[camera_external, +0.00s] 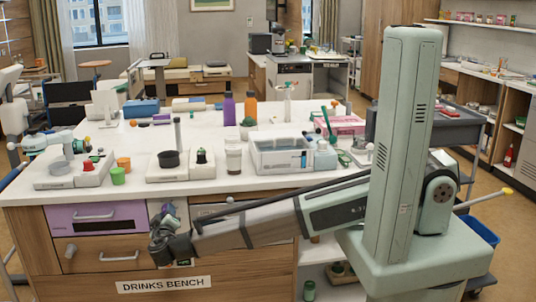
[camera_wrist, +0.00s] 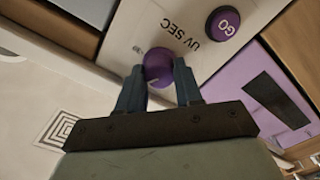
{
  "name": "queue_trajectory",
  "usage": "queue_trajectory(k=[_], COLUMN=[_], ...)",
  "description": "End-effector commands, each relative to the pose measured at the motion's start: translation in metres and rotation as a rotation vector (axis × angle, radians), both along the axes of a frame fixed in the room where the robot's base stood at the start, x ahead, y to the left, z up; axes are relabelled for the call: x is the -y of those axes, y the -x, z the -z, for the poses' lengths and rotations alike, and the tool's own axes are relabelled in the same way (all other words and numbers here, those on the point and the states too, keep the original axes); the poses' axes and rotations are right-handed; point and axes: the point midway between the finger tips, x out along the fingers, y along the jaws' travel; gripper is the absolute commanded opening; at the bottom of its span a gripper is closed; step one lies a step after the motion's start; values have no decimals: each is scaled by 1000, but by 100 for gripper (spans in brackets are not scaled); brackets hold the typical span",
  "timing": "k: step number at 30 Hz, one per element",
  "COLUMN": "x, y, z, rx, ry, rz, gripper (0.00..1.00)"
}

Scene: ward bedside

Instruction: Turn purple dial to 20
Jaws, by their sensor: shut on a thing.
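The purple dial (camera_wrist: 158,66) sits on a pale panel lettered "UV SEC" in the wrist view. My gripper (camera_wrist: 159,80) has its two dark fingers on either side of the dial and is shut on it. There the arm hides the dial.
A purple GO button (camera_wrist: 223,22) is on the same panel. The purple front (camera_external: 97,218) with a handle lies left of the panel in the external view. A wooden drawer (camera_external: 100,255) is below it. The white bench top (camera_external: 130,190) above holds many items.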

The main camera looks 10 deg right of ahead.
Motion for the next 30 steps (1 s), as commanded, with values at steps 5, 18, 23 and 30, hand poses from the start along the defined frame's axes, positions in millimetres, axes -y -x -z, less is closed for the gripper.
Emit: queue_trajectory(k=[5, 18, 23, 30], x=[0, 0, 0, 0], y=[1, 0, 0, 15], z=[0, 0, 0, 0], rx=[-1, 0, 0, 1], ry=[0, 1, 1, 1], rz=[-1, 0, 0, -1], gripper=[4, 60, 60, 60])
